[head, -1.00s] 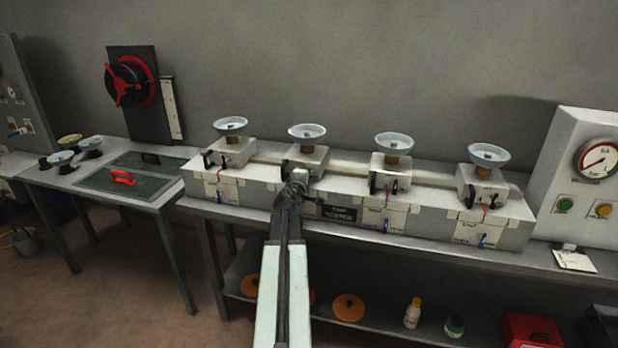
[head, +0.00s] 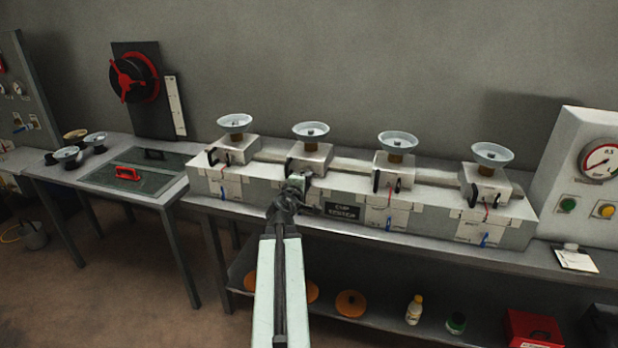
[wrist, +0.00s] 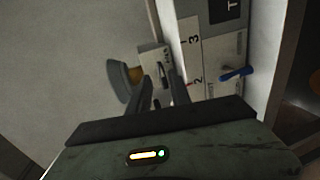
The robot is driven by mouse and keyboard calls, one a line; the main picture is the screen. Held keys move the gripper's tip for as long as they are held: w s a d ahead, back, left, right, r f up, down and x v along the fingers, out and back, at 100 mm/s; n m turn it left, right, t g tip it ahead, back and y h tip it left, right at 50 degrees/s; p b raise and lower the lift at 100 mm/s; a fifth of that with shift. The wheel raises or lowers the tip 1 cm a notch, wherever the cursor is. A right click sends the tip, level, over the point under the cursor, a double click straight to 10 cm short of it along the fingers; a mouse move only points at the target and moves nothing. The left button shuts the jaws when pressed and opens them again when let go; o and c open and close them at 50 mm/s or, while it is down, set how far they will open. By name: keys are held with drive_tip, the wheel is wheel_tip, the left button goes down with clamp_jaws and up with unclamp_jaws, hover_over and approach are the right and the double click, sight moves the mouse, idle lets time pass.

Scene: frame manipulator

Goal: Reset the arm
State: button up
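My arm reaches up from the bottom middle of the head view. My gripper (head: 303,184) is small there, in front of the second cup station (head: 308,158) from the left, by the long white cup tester bench unit (head: 236,190). In the wrist view my gripper's two dark fingers (wrist: 164,90) stand apart with nothing held between them. Beyond them is a white station block (wrist: 152,58) with a dark handle. I cannot tell whether the fingertips touch it. A blue lever (wrist: 237,73) and a panel marked 2 and 3 (wrist: 195,55) are on the right.
Several stations carry shallow pale cups (head: 397,140). A gauge panel (head: 570,165) stands at the right. Discs and bottles (head: 414,309) sit on the lower shelf.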

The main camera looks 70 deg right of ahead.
drive_tip(key=shift+d, duration=0.1)
drive_tip(key=w+a+n+t+y, duration=0.1)
drive_tip(key=w+a+t, duration=0.1)
drive_tip(key=w+a, duration=0.5)
drive_tip(key=w+a+n+t, duration=0.2)
drive_tip(key=w+a, duration=0.2)
drive_tip(key=w, duration=0.7)
drive_tip(key=w+a+n+t+y, duration=0.1)
drive_tip(key=w+a+t, duration=0.1)
drive_tip(key=w+a, duration=0.5)
drive_tip(key=w+a+f+t+y, duration=0.2)
drive_tip(key=w+a+f, duration=0.1)
drive_tip(key=w+a, duration=0.8)
drive_tip(key=w+a+f+m+g+y, duration=0.1)
drive_tip(key=w+a+f+y, duration=0.3)
drive_tip(key=a, duration=1.2)
drive_tip(key=w+a+f+g+y, duration=0.1)
drive_tip(key=a+f+g+y, duration=0.35)
drive_tip(key=a, duration=1.15)
drive_tip(key=s+a+f+m+g+y, duration=0.3)
drive_tip(key=s+a+f, duration=0.4)
drive_tip(key=s+a, duration=0.4)
drive_tip(key=shift+s+a+m+p, duration=0.3)
drive_tip(key=shift+s+p, duration=0.1)
drive_tip(key=shift+s, duration=0.15)
